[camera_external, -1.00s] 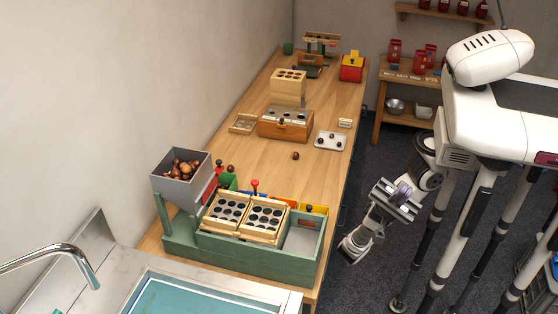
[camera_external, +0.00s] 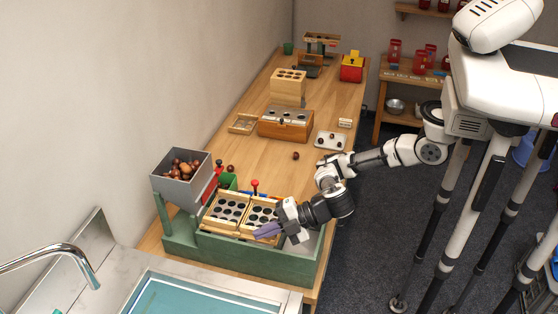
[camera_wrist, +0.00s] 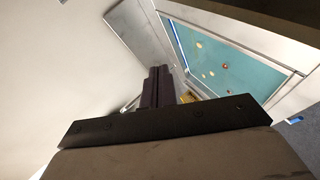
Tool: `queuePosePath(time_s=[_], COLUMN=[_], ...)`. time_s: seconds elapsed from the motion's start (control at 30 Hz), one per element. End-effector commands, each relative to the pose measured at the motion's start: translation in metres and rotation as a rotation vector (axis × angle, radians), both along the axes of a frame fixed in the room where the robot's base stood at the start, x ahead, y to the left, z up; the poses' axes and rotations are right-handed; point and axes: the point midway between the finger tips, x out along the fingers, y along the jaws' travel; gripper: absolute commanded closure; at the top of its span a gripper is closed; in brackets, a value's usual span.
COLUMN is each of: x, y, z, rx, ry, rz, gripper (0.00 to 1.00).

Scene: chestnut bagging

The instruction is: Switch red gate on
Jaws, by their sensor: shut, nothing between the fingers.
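A red-knobbed lever (camera_external: 255,184) stands at the back edge of the right wooden tray in the green frame. I cannot tell for sure which of these is the red gate's control. My gripper (camera_external: 262,232) is over the front right of the trays, left of my wrist, apart from both red knobs. Its purple-grey fingers are together and empty. They also show in the wrist view (camera_wrist: 157,88), pointing toward the sink side.
The green frame (camera_external: 247,256) holds two wooden trays (camera_external: 225,210) with dark round holes. The hopper holds several chestnuts. A teal-bottomed sink (camera_external: 185,298) and curved tap (camera_external: 70,249) are in front.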

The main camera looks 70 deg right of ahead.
Motion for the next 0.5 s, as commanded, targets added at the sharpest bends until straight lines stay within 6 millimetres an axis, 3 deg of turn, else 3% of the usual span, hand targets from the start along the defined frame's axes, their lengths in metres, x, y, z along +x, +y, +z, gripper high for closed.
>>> queuePosePath(time_s=[0.03,0.1,0.2,0.33,0.5], x=[0.026,0.052,0.075,0.086,0.089], y=[-0.032,-0.072,-0.121,-0.159,-0.173], z=[-0.004,-0.004,-0.001,0.004,0.006], rx=[-0.049,-0.104,-0.161,-0.201,-0.214], ry=[-0.052,-0.116,-0.192,-0.254,-0.278], rz=[-0.122,-0.276,-0.452,-0.588,-0.639], gripper=[1.0,1.0,1.0,1.0,1.0])
